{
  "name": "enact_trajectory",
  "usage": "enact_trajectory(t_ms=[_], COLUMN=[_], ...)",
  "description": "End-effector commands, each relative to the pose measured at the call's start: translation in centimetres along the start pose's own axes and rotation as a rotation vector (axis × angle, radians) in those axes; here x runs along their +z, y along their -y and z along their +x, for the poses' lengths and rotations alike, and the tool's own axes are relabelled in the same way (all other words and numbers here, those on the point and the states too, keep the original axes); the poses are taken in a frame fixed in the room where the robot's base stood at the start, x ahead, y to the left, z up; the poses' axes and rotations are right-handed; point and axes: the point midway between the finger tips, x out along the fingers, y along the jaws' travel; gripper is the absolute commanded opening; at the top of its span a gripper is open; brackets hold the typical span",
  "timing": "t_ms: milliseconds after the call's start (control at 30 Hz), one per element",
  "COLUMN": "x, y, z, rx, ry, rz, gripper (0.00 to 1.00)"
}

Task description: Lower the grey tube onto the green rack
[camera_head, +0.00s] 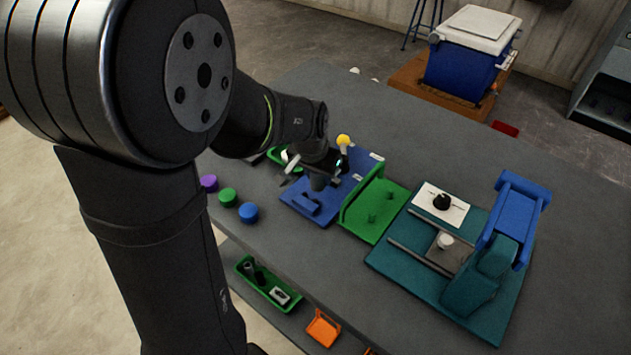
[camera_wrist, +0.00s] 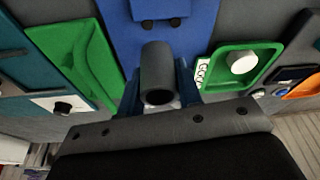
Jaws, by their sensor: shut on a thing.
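The grey tube (camera_head: 318,182) is held in my gripper (camera_head: 325,168) in the head view, above the blue base. The wrist view shows the tube (camera_wrist: 157,72) with its open end facing the camera, between the blue fingers of my gripper (camera_wrist: 160,98). The green rack (camera_head: 376,224) lies to the right of my gripper in the head view, with a raised wall on its left and short green pegs on its base. The rack (camera_wrist: 92,62) also shows left of the tube in the wrist view. The tube is apart from the rack.
The blue base (camera_head: 302,203) lies beside the rack's left side. A teal fixture (camera_head: 392,258) with rails and a blue upright part stands right of the rack. Purple, green and blue round pieces (camera_head: 248,212) sit near the table's front edge. A green tray (camera_wrist: 218,70) is right of the tube.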

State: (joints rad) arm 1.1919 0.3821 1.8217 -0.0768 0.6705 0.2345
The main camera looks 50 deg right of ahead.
Motion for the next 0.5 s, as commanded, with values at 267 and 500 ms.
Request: enact_trajectory(t_ms=[267,500], x=[1.0,1.5], y=[-6.2,-9.3], z=[-4.2,-6.3], rx=[0.002,0.002], ry=[-0.002,0.0], rz=[0.009,0.005], gripper=[0.03,0.03])
